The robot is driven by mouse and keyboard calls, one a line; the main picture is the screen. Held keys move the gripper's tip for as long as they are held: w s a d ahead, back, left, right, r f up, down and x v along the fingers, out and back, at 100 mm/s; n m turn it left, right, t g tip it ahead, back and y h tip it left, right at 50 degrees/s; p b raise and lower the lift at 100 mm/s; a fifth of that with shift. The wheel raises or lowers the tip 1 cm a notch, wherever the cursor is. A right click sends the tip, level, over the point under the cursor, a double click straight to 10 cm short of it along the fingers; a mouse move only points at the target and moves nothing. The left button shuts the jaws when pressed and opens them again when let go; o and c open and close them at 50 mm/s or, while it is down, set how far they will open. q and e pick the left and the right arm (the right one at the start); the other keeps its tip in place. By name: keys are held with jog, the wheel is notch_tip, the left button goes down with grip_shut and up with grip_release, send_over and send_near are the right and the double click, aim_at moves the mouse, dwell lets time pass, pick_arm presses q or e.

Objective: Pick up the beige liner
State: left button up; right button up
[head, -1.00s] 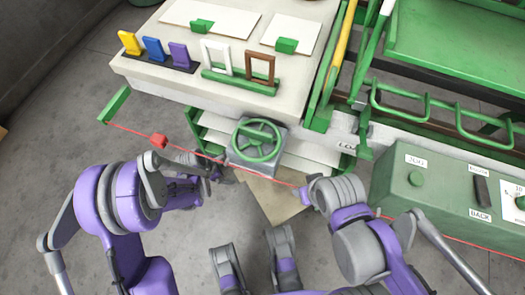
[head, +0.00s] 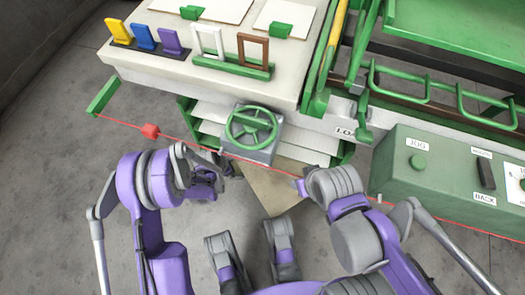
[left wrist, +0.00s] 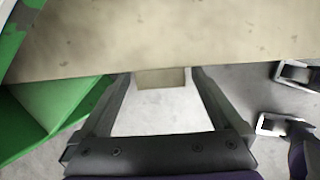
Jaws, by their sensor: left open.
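The beige liner (head: 268,192) appears as a flat tan sheet low beneath the machine's handwheel, its lower corner pointing toward me. My left gripper (head: 228,168) is open at the sheet's left side in the head view. In the left wrist view a broad beige sheet (left wrist: 170,35) crosses the top, beyond the two spread fingers (left wrist: 162,74). A small tan piece shows between the fingertips; I cannot tell whether it belongs to the liner. Contact is unclear. My right gripper (head: 300,187) is at the sheet's right, its jaws too small to judge.
A green handwheel (head: 252,128) and white shelves stand just above the liner. A green control box (head: 440,180) is at the right. Grey floor is open at the left.

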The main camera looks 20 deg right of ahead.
pick_arm(q)
jog(key=c, duration=1.5)
jog(key=shift+o, duration=0.2)
jog(key=shift+r, duration=0.15)
